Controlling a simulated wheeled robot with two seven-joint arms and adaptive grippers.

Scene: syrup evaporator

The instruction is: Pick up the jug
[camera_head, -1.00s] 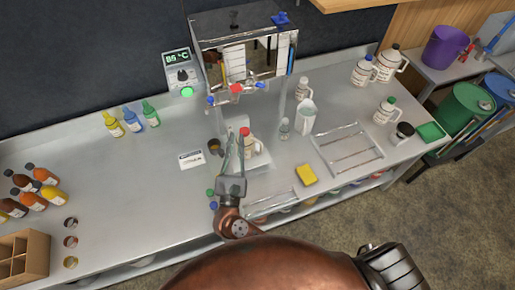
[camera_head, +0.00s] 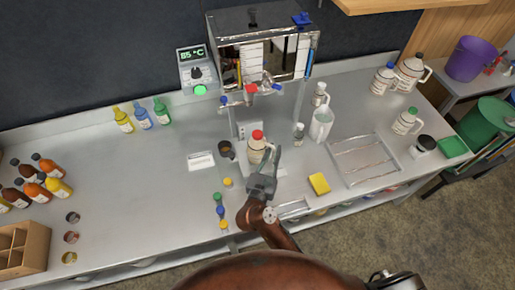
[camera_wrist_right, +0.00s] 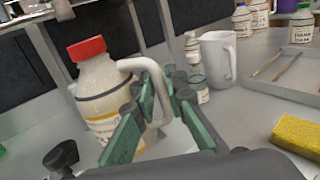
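The jug (camera_head: 257,148) is cream-coloured with a red cap and stands upright in front of the evaporator (camera_head: 258,50). In the right wrist view the jug (camera_wrist_right: 98,95) fills the left side, with its handle (camera_wrist_right: 150,66) toward me. My right gripper (camera_head: 269,160) is at the jug's right side. In the wrist view its green fingers (camera_wrist_right: 166,95) are spread apart, with the handle's lower part between them. Contact with the handle cannot be made out. The fingers hide part of the jug's lower body. My left gripper is not in view.
A white pitcher (camera_head: 321,124) and a small bottle (camera_head: 298,134) stand right of the jug. A dark cup (camera_head: 226,149) is at its left. A yellow sponge (camera_head: 319,183) and a metal tray (camera_head: 364,160) lie to the right. The counter's left middle is mostly clear.

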